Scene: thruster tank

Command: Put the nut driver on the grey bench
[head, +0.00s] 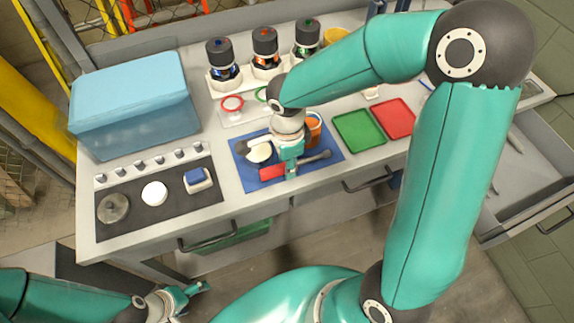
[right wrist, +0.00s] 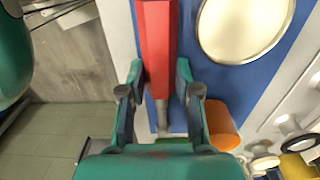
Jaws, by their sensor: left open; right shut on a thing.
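The nut driver has a red handle (head: 271,171) and a grey shaft (head: 318,157). It lies level at or just above the blue mat (head: 246,178) on the grey bench (head: 216,150); I cannot tell whether it touches. My right gripper (head: 291,171) points down and is shut on it near the front end of the handle. In the right wrist view the red handle (right wrist: 154,40) runs between the two fingers (right wrist: 157,78), with blue mat behind. My left gripper (head: 188,296) is open and empty, low in front of the bench.
A cream disc (head: 260,152) and an orange cup (head: 314,126) stand close to the right gripper. Green (head: 358,131) and red (head: 394,119) trays lie to the right, a blue box (head: 133,100) at left. Several dark-capped units (head: 223,58) stand behind. An open drawer (head: 520,180) is at right.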

